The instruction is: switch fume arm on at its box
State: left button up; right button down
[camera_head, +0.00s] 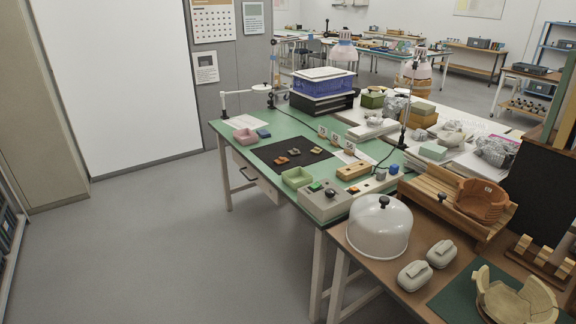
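A grey control box (324,208) sits at the near edge of the green table, with a green button (315,186) and a dark knob (330,193) on top. I cannot tell whether it is the fume arm's box or whether it is on. A low white jointed arm (243,92) stands at the table's far left corner. A dark upright stand (405,118) rises at the table's right side. I cannot tell which of them is the fume arm. Neither of my grippers is in view.
The green table (225,128) holds a black mat (290,152) with several sherds, a pink tray (245,137) and a green tray (297,177). A brown table in front holds a white dome (380,228) and pots. The floor (170,240) at left is clear.

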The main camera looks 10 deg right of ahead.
aim_at(316, 185)
jog(key=i+j, duration=0.35)
jog(key=i, duration=0.15)
jog(key=i+j+u, duration=0.15)
jog(key=i+j, duration=0.25)
jog(key=i, duration=0.15)
